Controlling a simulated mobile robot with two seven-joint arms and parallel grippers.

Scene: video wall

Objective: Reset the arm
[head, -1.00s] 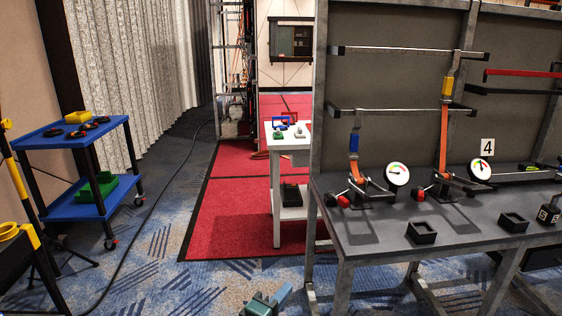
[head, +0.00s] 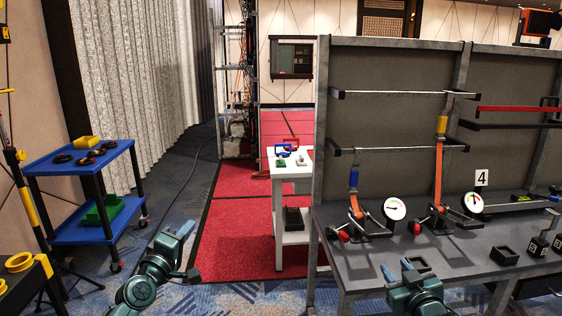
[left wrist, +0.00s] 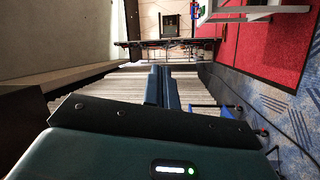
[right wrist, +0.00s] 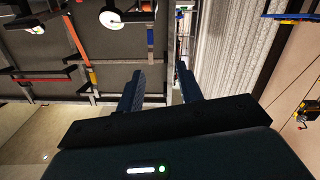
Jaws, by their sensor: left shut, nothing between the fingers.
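My left gripper (head: 184,234) is in the lower left of the head view, above the carpet between the blue cart and the red mat. In the left wrist view its two dark blue fingers (left wrist: 161,86) lie together, with nothing between them. My right gripper (head: 397,268) is at the bottom right of the head view, in front of the grey workbench's near edge. In the right wrist view its fingers (right wrist: 160,88) stand apart with an empty gap. Both grippers are clear of any object.
A grey workbench (head: 470,243) with gauges, straps and black trays fills the right side. A blue cart (head: 83,233) with rings and boxes stands at left. A white table (head: 291,172) stands on red carpet (head: 232,225) in the middle.

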